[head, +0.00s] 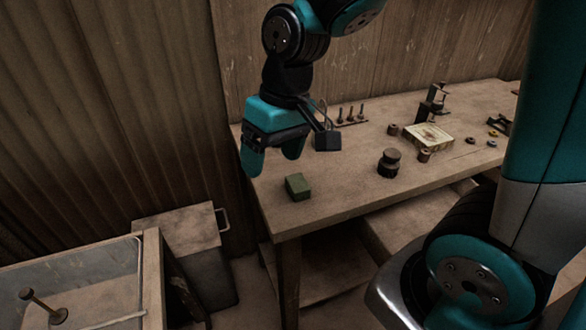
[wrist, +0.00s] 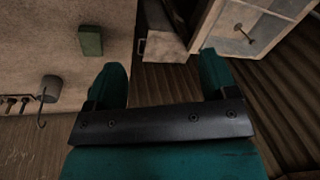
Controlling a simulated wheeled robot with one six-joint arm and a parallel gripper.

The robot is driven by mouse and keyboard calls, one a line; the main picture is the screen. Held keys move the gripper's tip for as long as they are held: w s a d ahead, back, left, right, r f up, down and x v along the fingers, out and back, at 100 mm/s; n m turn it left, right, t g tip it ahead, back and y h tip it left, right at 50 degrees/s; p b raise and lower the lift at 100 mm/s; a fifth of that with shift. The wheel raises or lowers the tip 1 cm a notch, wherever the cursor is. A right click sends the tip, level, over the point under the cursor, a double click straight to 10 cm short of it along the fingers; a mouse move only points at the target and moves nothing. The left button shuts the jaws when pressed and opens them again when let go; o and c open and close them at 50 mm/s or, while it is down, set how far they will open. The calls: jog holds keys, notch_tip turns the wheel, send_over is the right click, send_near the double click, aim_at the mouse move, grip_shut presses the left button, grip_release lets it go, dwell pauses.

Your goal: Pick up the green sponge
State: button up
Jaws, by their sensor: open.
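The green sponge (head: 298,187) is a small dark green block lying on the wooden table near its front left corner. It also shows in the wrist view (wrist: 91,40), at the upper left, outside the space between the fingers. My gripper (head: 268,165) is open and empty, with teal fingers, and hangs above the table's left edge, to the left of the sponge and apart from it. In the wrist view my gripper (wrist: 165,75) has its two fingers wide apart, with the floor and a box beyond them.
A dark padlock (head: 327,140) appears beside my gripper. A stacked dark round weight (head: 388,163) stands right of the sponge. A pale tile-like block (head: 428,137) lies farther right. A box with a handle (head: 187,240) and an open bin (head: 150,280) stand left of the table. Bare tabletop surrounds the sponge.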

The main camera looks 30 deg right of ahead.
jog(key=w+d+f+m+h+p, duration=0.2)
jog(key=w+d+m+p, duration=0.3)
jog(key=w+d, duration=0.5)
jog(key=p, duration=0.2)
send_over(298, 182)
notch_tip(298, 182, down, 12)
jog(key=shift+s+d+f, duration=0.1)
jog(key=shift+d, duration=0.05)
jog(key=shift+f+p, duration=1.5)
jog(key=shift+f, duration=1.5)
jog(key=c, duration=1)
jog(key=shift+r, duration=0.1)
notch_tip(298, 182, up, 20)
jog(key=b, duration=0.4)
